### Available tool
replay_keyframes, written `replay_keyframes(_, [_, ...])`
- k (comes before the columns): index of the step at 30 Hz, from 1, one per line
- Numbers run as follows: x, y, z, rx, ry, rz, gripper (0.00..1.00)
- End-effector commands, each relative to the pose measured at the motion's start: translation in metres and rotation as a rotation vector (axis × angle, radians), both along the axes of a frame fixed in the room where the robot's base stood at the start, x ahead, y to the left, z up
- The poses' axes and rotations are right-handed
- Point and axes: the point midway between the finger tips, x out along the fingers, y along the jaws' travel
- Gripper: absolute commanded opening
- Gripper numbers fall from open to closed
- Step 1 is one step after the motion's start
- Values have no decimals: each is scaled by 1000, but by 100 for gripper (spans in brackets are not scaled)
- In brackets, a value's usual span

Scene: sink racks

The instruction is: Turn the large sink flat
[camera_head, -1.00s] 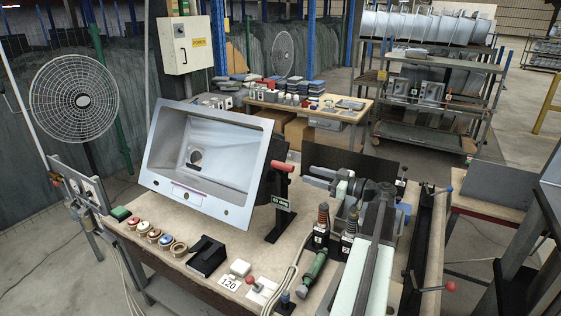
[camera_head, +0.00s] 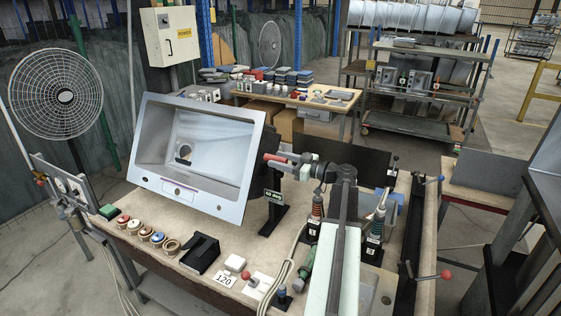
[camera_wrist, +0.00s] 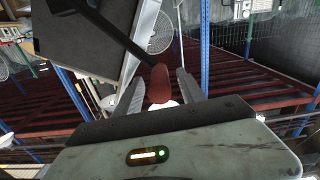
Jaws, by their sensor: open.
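The large sink (camera_head: 205,153) is a light grey metal basin with a wide rim. It stands tilted on the workbench, its open side facing me, with a drain hole in the basin. A dark stand with a small label (camera_head: 274,196) is at its right side. A red handle (camera_head: 271,157) sits at the sink's right edge. My gripper (camera_head: 284,161) is open at this handle. In the wrist view the red handle (camera_wrist: 160,84) lies between the two grey fingers, with gaps beside it.
Several small round pots (camera_head: 158,240) and a black holder (camera_head: 200,253) lie along the bench front. Two upright tools (camera_head: 314,222) stand near my arm. A dark panel (camera_head: 352,168) is behind it. A fan (camera_head: 56,97) stands at the left.

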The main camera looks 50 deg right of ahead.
Motion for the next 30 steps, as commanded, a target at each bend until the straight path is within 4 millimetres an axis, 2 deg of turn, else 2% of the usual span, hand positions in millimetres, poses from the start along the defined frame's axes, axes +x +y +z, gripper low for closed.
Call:
replay_keyframes(4, [0, 0, 0, 0, 0, 0, 47])
replay_keyframes(9, [-1, 0, 0, 0, 0, -1, 0])
replay_keyframes(30, [-2, -1, 0, 0, 1, -2, 0])
